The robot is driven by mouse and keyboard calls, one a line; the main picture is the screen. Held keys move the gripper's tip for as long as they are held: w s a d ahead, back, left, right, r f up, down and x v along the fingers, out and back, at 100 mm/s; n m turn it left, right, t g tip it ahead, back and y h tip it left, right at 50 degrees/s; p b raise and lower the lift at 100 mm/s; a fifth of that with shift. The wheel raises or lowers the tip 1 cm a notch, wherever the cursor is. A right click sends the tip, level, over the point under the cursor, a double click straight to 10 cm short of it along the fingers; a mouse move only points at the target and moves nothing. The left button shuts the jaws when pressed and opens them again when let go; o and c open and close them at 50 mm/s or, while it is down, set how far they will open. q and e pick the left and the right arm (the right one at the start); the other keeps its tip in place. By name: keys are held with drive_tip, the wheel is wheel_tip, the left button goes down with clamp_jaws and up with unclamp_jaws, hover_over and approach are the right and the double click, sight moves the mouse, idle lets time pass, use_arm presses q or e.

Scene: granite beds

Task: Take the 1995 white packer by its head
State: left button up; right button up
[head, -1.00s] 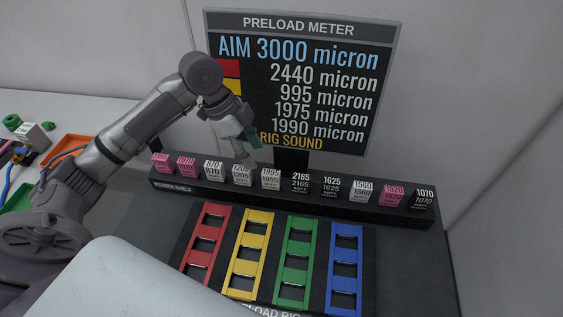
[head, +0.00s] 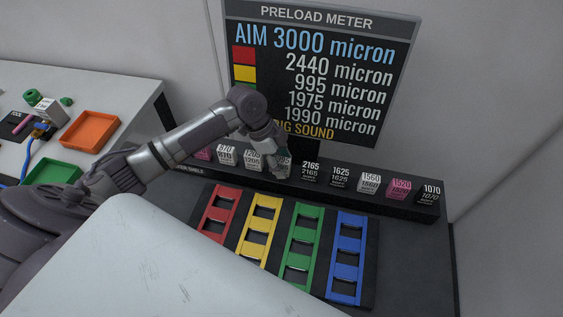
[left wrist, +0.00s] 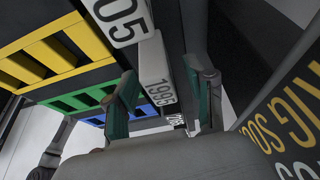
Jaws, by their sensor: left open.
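The white 1995 packer (left wrist: 156,72) shows in the left wrist view between the two green-padded fingers of my left gripper (left wrist: 163,98). The gripper is open, with one finger on either side of the packer in that view; I cannot tell whether either touches it. In the head view my left gripper (head: 279,163) is over the packer's place on the shelf and hides most of the packer.
The dark packer shelf (head: 400,205) holds a row of packers, with the white 1205 packer (head: 253,160) to the left and the black 2165 packer (head: 310,172) to the right. The preload meter (head: 318,75) stands behind. Red, yellow, green and blue ladder-like frames (head: 347,262) lie in front.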

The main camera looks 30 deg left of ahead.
use_arm(q)
drive_tip(key=shift+x, duration=0.9)
drive_tip(key=shift+d+f, duration=0.1)
drive_tip(key=shift+f, duration=0.05)
drive_tip(key=c, duration=0.3)
clamp_jaws()
use_arm(e)
drive_tip(key=shift+s+a+r, duration=0.15)
drive_tip(key=shift+s+r, duration=0.1)
drive_tip(key=shift+s, duration=0.2)
use_arm(q)
wheel_tip(320, 180, up, 4)
drive_tip(key=shift+r+b, duration=0.15)
drive_tip(key=shift+b, duration=0.7)
drive_tip(key=s+d+r+b, duration=0.1)
drive_tip(key=s+d+r, duration=0.6)
drive_tip(key=s+d, duration=0.1)
drive_tip(key=shift+b, duration=0.4)
use_arm(e)
wheel_tip(320, 180, down, 4)
drive_tip(key=shift+r, duration=0.15)
use_arm(q)
drive_tip(key=shift+s+d, duration=0.1)
use_arm(e)
drive_tip(key=shift+w, duration=0.1)
